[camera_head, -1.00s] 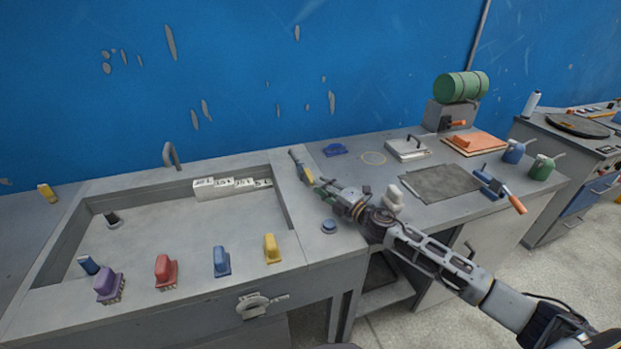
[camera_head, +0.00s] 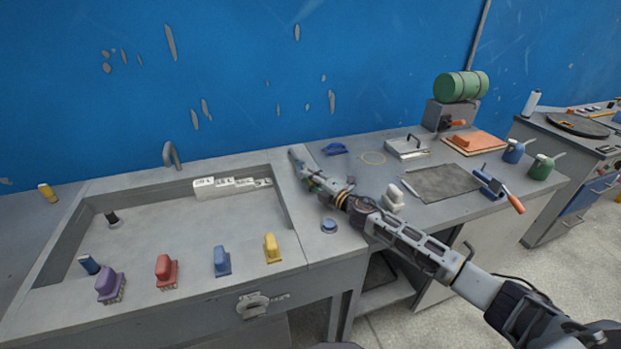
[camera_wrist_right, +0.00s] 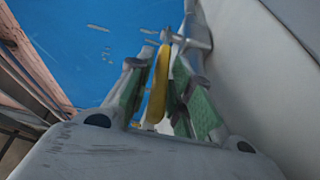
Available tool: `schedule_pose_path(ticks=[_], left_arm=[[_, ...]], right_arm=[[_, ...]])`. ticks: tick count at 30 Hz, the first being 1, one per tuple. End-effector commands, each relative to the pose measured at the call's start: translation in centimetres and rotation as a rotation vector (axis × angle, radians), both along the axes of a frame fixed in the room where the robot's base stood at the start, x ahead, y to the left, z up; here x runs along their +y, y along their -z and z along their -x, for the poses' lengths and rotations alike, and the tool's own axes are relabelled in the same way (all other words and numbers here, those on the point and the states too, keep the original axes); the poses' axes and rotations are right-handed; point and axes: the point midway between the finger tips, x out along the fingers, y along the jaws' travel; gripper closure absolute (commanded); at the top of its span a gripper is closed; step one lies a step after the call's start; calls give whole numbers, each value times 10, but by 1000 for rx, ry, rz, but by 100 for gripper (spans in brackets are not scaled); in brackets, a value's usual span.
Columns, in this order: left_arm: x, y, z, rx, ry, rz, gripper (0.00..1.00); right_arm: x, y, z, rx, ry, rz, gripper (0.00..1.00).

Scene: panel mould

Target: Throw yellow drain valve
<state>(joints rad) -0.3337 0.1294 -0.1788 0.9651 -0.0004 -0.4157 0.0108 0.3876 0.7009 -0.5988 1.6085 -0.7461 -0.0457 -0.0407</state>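The yellow drain valve lever (camera_wrist_right: 158,85) shows in the right wrist view between the green-padded fingers of my right gripper (camera_wrist_right: 160,92). Narrow gaps appear on both sides of the yellow part, so the fingers look open around it. In the head view my right gripper (camera_head: 316,183) is at the strip between the sink basin and the right worktop. A grey pipe end (camera_head: 294,156) sticks out just beyond it. The yellow lever is mostly hidden there by the gripper. My left gripper is not in view.
A blue button (camera_head: 329,226) and a white handled piece (camera_head: 393,198) sit near my right arm.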

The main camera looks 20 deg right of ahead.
Motion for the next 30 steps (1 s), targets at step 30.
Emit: schedule_pose_path(ticks=[30], left_arm=[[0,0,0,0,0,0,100]], right_arm=[[3,1,-3,1,0,0,100]])
